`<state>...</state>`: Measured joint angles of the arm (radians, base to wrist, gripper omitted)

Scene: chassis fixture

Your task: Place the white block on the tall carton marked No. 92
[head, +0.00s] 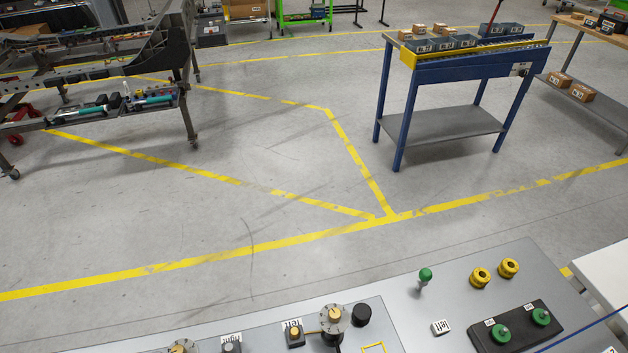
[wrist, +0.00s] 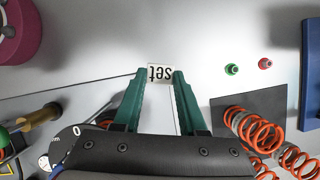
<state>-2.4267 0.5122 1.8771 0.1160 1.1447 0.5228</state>
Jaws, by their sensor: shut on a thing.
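My gripper (wrist: 161,73) shows in the wrist view, with two green fingers reaching up to the middle. It is shut on a small white block (wrist: 160,66) whose face bears the upside-down word "set". The block sits between the fingertips, over a pale grey surface; the gap below it cannot be judged. In the head view my gripper is not seen. I cannot make out a tall carton marked No. 92 in either view. Small brown cartons (head: 581,92) show far off at the right, with no number readable.
In the wrist view, orange springs (wrist: 258,128) lie at the right on a dark sheet, and a brass knob (wrist: 45,113) is at left. The head view shows a grey panel (head: 400,300) with green knobs, a blue-legged roller stand (head: 478,68) and open floor.

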